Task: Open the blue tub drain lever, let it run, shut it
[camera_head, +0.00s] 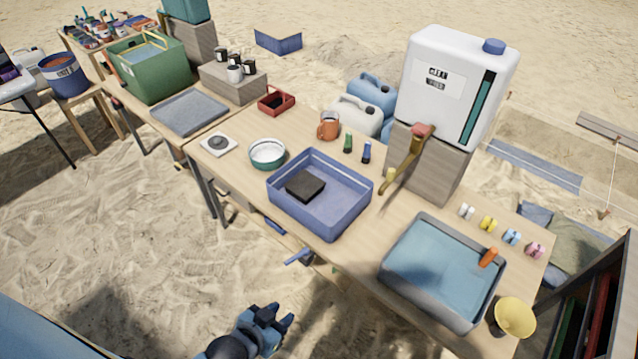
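The blue tub (345,226) stands on the wooden table, with a dark block (305,186) lying inside. I cannot tell whether there is water in it. A small blue lever (298,257) sticks out below the table's front edge, in front of the tub. Whether it is open or shut is not clear. My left gripper (277,316) is at the bottom of the view, over the sand, in front of and below the lever. Its fingers look spread and empty, and it does not touch the lever. My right gripper is not in view.
A grey tray of water (400,283) with an orange-handled tool stands right of the tub. A white tank (455,85) with a tap stands on a block behind. The sand between gripper and table is clear.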

